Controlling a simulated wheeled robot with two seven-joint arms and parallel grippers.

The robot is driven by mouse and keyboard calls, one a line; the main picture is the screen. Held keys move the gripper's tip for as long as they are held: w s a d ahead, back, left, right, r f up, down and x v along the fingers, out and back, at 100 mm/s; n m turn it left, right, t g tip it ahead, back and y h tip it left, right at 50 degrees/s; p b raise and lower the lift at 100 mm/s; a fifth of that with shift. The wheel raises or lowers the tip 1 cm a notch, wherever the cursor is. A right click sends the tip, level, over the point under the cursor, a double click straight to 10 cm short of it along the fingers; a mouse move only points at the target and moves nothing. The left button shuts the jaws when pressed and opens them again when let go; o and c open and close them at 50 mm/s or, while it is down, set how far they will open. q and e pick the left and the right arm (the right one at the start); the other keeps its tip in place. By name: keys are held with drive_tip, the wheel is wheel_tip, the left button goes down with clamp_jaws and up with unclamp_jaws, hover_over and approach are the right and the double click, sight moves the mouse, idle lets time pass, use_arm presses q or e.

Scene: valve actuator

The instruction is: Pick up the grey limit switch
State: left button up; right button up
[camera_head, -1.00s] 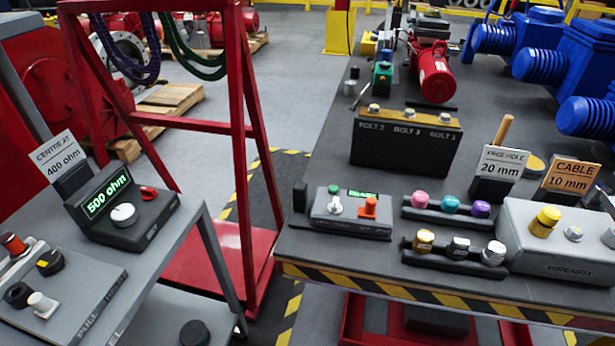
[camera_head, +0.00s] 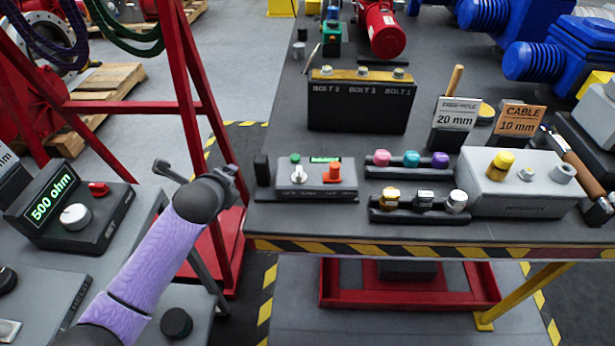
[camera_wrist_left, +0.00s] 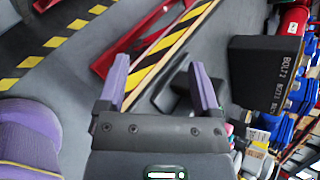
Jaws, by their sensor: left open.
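A small dark grey upright block (camera_head: 261,168) stands at the near left corner of the right table in the head view. It is the likeliest match for the grey limit switch, but I cannot be sure. In the left wrist view a dark grey block (camera_wrist_left: 176,84) appears beyond and between my open purple fingers, partly hidden by one finger. My left gripper (camera_head: 232,172) is left of the block in the head view, seen mostly from behind. It also shows in the left wrist view (camera_wrist_left: 160,82), with nothing between its fingertips. My right gripper is not in view.
A grey control box (camera_head: 318,180) with an orange handle stands right of the block. The black bolt box (camera_head: 360,105) stands behind. Knob racks (camera_head: 405,168) and a large grey box (camera_head: 515,190) lie further right. A red frame (camera_head: 200,100) stands behind my arm.

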sight(260, 161)
use_arm(q)
drive_tip(key=s+d+r+m+t, duration=0.3)
drive_tip(key=s+d+r+m, duration=0.35)
drive_tip(key=m, duration=0.45)
drive_tip(key=shift+m+h, duration=0.3)
drive_tip(key=shift+h, duration=0.1)
drive_tip(key=x, duration=1.2)
drive_tip(key=shift+w+d+r, duration=0.2)
drive_tip(key=shift+d, duration=0.2)
clamp_jaws()
